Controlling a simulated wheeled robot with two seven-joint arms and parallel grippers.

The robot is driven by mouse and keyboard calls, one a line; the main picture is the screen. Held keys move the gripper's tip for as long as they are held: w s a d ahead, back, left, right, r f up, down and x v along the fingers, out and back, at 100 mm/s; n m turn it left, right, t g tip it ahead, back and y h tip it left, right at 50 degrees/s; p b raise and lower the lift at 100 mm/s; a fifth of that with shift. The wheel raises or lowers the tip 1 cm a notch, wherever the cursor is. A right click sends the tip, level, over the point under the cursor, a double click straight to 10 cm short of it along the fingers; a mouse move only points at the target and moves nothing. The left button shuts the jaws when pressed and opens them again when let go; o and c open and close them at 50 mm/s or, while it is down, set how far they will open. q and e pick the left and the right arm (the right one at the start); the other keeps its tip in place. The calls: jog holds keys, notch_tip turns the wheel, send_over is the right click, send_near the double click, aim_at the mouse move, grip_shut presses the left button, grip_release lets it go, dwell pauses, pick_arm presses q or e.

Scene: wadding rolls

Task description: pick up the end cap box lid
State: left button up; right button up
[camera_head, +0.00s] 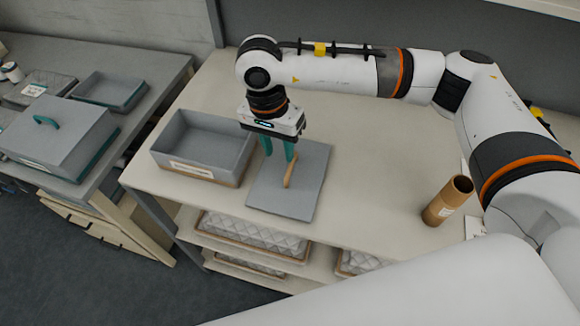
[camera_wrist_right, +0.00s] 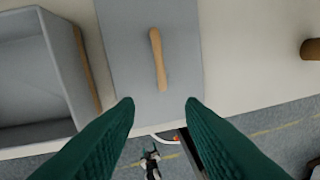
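The end cap box lid (camera_head: 268,193) is a flat grey panel with an upright-looking wooden handle (camera_head: 289,172), lying on the pale table. In the right wrist view the lid (camera_wrist_right: 125,60) fills the upper middle, and its handle (camera_wrist_right: 158,60) lines up with the gap between my fingertips. My right gripper (camera_head: 278,152) points down over the lid, its green fingers open and empty; it also shows in the wrist view (camera_wrist_right: 159,103). How far the fingertips are above the handle is hard to tell. My left gripper is not in view.
An open grey box (camera_head: 205,145) with a label stands left of the lid. A brown cardboard tube (camera_head: 447,201) stands at the right. A lidded grey box (camera_head: 58,135) and a tray (camera_head: 110,92) are on the left table. Quilted pads (camera_head: 255,238) lie on the shelf below.

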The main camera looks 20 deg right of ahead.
aim_at(286, 176)
notch_tip(286, 176, down, 4)
jog(key=shift+s+d+r+p, duration=0.15)
jog(key=shift+r+p, duration=0.05)
jog(key=shift+p, duration=0.3)
jog(key=shift+f, duration=0.25)
jog(key=f+p, duration=0.2)
jog(key=d+f+p, duration=0.1)
jog(key=f, duration=0.1)
jog(key=shift+s, duration=0.35)
jog(key=shift+f, duration=0.5)
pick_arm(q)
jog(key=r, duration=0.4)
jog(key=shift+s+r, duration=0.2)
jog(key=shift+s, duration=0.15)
pick_arm(e)
jog(key=shift+w, duration=0.1)
grip_shut()
